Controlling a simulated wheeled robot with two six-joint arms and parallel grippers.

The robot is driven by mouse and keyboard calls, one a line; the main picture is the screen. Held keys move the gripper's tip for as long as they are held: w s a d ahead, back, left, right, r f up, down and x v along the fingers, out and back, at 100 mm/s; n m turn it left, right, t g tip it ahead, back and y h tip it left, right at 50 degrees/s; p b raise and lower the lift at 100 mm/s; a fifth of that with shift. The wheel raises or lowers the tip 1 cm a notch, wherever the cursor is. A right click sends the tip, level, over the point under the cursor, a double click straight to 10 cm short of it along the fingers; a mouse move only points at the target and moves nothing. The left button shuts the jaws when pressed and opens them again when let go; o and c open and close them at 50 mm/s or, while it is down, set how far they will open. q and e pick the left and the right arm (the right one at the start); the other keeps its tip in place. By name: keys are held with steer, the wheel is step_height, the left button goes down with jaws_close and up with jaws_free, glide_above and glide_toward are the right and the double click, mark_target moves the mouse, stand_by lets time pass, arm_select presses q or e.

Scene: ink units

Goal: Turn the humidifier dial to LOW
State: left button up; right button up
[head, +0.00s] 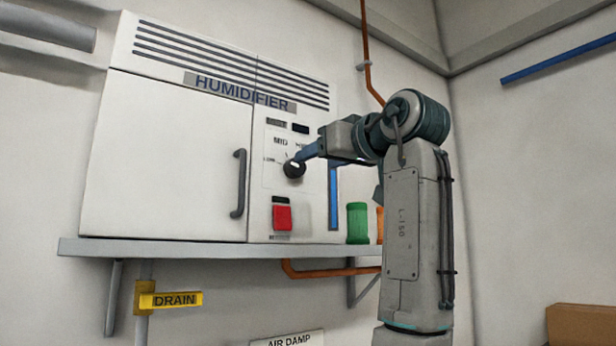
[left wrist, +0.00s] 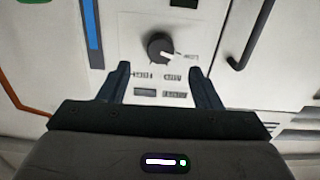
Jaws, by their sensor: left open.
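The humidifier (head: 170,150) is a large white cabinet on a wall shelf. Its black dial (head: 292,171) sits on the right-hand panel, below the MID and HIGH labels, with LOW on its left. The dial also shows in the left wrist view (left wrist: 158,46), which is upside down; its white pointer is turned toward the LOW label (left wrist: 191,56). My left gripper (head: 307,154) is at the dial's upper right in the head view. In the left wrist view the left gripper (left wrist: 160,72) is open and empty, with the dial beyond its fingertips. My right gripper is out of view.
A dark door handle (head: 239,183) stands left of the dial. A red switch (head: 282,216) is below it and a blue strip (head: 333,197) is to its right. A green canister (head: 357,223) stands on the shelf (head: 190,251). An orange pipe (head: 367,60) runs down the wall.

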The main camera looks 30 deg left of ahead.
arm_select(q)
steer(key=b+v, duration=0.1)
steer(key=v, duration=0.3)
stand_by(0.5)
